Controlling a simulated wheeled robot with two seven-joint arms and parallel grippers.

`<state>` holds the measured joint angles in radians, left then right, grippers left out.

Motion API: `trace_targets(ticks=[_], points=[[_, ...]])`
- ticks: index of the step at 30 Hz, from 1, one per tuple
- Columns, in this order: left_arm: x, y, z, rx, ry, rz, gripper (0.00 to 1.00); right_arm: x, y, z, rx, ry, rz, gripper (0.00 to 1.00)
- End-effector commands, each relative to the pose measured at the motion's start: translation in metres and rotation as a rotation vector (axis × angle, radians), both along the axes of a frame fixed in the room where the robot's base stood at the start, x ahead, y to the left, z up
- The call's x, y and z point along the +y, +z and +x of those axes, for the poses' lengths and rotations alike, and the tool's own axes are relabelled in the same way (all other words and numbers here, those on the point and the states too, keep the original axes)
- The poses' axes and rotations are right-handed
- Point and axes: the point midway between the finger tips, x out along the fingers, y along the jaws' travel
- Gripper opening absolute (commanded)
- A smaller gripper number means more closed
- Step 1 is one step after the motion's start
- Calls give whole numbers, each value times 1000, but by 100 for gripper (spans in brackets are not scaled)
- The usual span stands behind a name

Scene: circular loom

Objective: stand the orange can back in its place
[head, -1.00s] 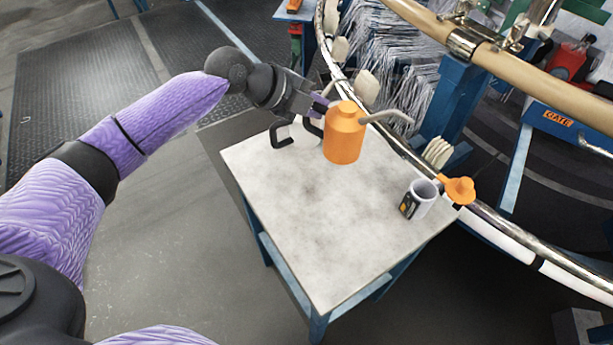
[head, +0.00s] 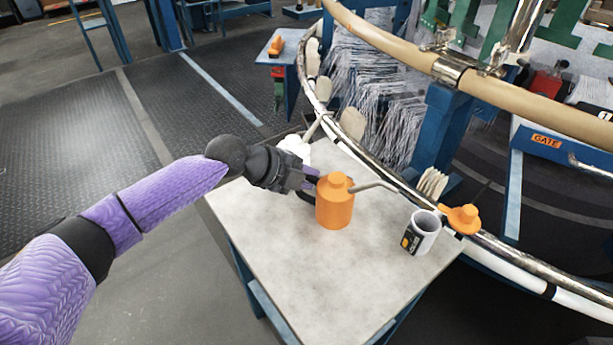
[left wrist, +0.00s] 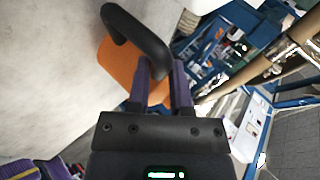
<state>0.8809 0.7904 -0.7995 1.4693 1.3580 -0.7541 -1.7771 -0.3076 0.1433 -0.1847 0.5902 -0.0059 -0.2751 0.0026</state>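The orange can (head: 334,208) has a thin grey spout pointing right and a black handle on its left. It looks upright at the grey table top (head: 300,275); I cannot tell whether its base touches. My left gripper (head: 314,181) reaches in from the left at the handle side. In the left wrist view the black handle (left wrist: 140,38) runs in between the purple fingers (left wrist: 160,85), which look closed on it, with the orange body (left wrist: 125,72) just beyond. The can's underside is hidden. My right gripper is not in view.
A whitish cup with a dark label (head: 421,236) stands near the table's right corner, beside an orange knobbed piece (head: 461,217). The loom's curved metal rail (head: 390,182) runs along the table's far side. The front of the table is clear.

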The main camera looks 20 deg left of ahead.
Motion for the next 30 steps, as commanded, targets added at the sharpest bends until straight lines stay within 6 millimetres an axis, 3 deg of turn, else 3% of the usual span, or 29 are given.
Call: trace_targets(ticks=[1,4,14,24,30], points=[[0,0,0,0,0,0,37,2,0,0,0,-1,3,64],[0,0,0,0,0,0,58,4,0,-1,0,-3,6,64],[0,6,0,-1,1,0,58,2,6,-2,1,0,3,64],[44,58,-46,-2,3,4,58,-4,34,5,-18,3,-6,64],[62,77,-66,0,2,1,58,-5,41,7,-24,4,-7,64]])
